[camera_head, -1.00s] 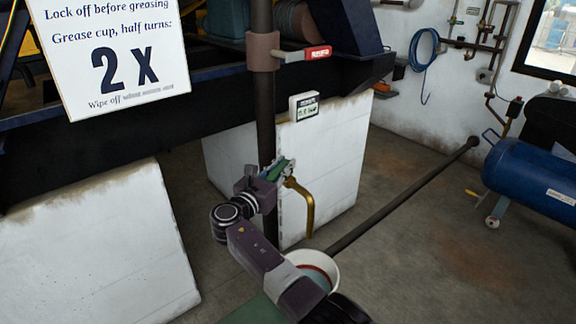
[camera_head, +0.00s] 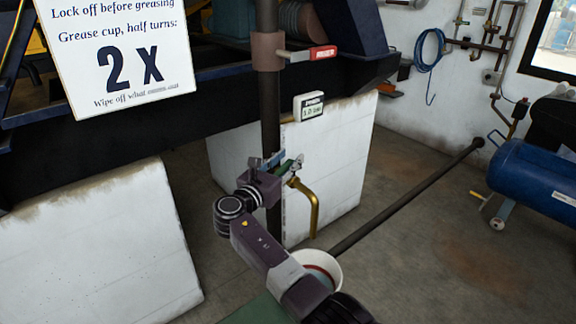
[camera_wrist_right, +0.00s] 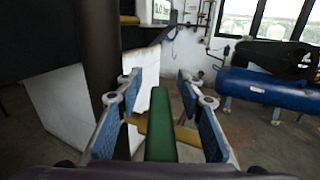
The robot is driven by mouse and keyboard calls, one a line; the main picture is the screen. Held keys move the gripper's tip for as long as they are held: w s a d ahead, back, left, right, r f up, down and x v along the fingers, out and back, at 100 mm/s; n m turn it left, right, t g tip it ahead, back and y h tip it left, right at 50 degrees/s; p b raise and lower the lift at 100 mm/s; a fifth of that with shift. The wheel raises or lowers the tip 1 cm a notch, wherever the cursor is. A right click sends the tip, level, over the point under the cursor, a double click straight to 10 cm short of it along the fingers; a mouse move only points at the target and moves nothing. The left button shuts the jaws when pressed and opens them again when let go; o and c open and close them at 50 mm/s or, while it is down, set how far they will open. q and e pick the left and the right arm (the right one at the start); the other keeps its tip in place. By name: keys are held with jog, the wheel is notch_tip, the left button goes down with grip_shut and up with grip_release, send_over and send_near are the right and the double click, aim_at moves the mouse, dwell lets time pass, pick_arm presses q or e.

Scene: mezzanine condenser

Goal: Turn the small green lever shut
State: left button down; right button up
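The small green lever (camera_head: 286,168) is on the brass tap, low on the dark vertical pipe (camera_head: 266,110). The tap's bent brass spout (camera_head: 304,205) hangs down to the right of the pipe. My right gripper (camera_head: 284,163) is at the lever. In the right wrist view its blue-padded fingers (camera_wrist_right: 160,88) are apart, one on each side of the green lever (camera_wrist_right: 161,125), with gaps visible on both sides. The lever's near end points toward my palm. The brass tap (camera_wrist_right: 185,134) shows behind it. My left gripper is not in view.
A red-handled valve (camera_head: 312,53) sits higher on the same pipe. A small digital display (camera_head: 310,107) stands on the white block (camera_head: 335,160). A white bucket (camera_head: 325,265) is below the spout, partly behind my arm. A blue tank (camera_head: 540,180) is at right.

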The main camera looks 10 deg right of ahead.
aim_at(288, 163)
notch_tip(288, 163, up, 8)
jog(key=shift+r, duration=0.1)
